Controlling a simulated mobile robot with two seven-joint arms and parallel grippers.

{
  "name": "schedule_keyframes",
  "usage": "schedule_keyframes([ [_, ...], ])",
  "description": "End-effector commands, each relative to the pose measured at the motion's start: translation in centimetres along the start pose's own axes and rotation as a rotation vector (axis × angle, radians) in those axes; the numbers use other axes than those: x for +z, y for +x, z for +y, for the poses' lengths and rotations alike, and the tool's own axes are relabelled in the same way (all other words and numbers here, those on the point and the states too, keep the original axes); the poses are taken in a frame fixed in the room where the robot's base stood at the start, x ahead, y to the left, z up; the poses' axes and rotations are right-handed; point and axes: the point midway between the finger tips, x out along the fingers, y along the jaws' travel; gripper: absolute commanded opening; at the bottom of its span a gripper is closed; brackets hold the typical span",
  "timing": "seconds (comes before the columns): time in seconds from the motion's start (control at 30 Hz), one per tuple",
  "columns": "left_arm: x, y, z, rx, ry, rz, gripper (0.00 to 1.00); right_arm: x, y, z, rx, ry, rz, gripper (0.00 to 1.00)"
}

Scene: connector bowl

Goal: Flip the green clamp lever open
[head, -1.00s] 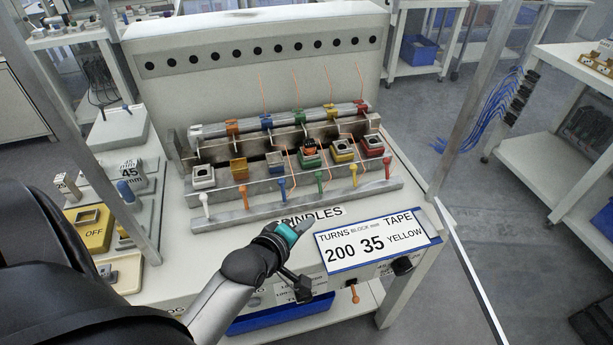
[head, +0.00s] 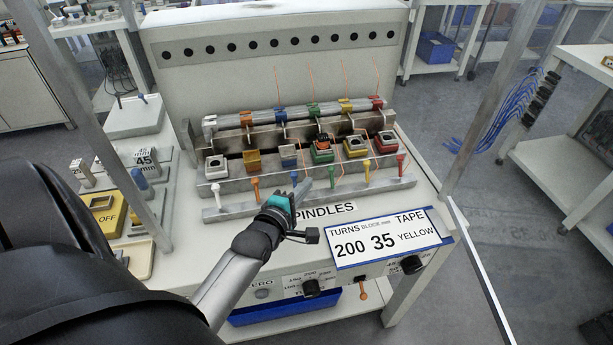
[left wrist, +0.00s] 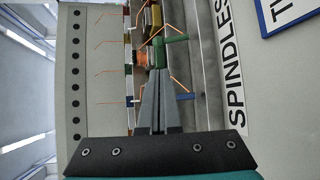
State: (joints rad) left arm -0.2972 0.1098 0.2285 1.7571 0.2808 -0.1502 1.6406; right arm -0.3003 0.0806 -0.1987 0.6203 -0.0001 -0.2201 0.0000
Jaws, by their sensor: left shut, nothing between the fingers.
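The green clamp lever (head: 331,173) stands upright in the front row of coloured levers, between the blue lever (head: 294,178) and the yellow lever. My left gripper (head: 306,183) is shut and empty, its tips at the lever row just left of the green lever. In the left wrist view, the shut fingers (left wrist: 158,72) point toward the green lever (left wrist: 175,38), with the blue lever (left wrist: 187,97) beside them. I cannot tell whether the tips touch the green lever. My right gripper is not in view.
Coloured blocks (head: 321,153) sit behind the levers, with thin copper wires rising near them. White, orange, yellow and red levers (head: 400,163) share the row. A sign (head: 388,238) and knobs are at the bench front. A slanted metal post stands at each side.

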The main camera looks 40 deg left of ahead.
Motion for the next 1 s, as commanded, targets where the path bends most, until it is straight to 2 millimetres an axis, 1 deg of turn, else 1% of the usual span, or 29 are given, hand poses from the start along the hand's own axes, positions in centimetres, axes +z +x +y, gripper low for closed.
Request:
schedule_keyframes([
  [0.1, 0.0, 2.0, 0.0, 0.002, 0.002, -0.001, 0.00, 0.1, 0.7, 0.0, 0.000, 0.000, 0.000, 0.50],
  [0.3, 0.0, 5.2, -0.1, 0.002, 0.002, -0.001, 0.00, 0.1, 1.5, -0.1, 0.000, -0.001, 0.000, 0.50],
  [0.5, 0.0, 7.3, -0.1, 0.000, 0.002, -0.001, 0.00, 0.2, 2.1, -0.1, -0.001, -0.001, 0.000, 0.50],
  [0.7, 0.0, 8.1, -0.1, -0.001, 0.002, 0.000, 0.00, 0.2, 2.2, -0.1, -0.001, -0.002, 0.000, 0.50],
  [1.0, 0.0, 8.1, 0.0, -0.001, 0.002, 0.000, 0.00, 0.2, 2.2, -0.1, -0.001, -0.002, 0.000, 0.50],
])
